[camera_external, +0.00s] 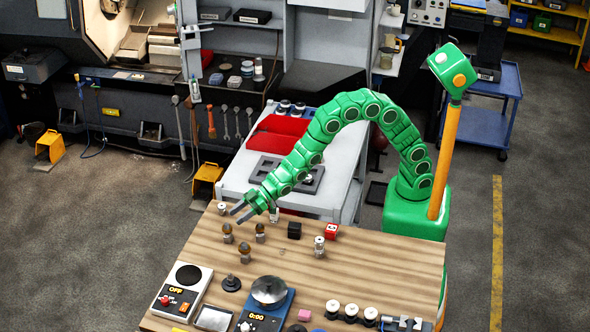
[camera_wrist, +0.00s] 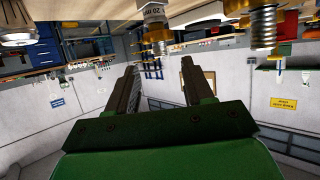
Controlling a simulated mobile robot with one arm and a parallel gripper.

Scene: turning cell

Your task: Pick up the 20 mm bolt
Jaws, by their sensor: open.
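In the wrist view, a bolt (camera_wrist: 154,14) with a pale collar carries a label that seems to read 20 mm. It shows at the top edge, roughly in line with the gap between my fingers and apart from them. A second threaded bolt (camera_wrist: 263,28) shows to its right, cut off by the edge. My gripper (camera_external: 238,213) is open and empty, low over the far left part of the wooden table; its two fingers also show in the wrist view (camera_wrist: 158,66). In the external view, several small bolts stand near it; their labels are too small to read.
A grey bench (camera_external: 235,180) with red trays adjoins behind. The table's right middle is mostly clear.

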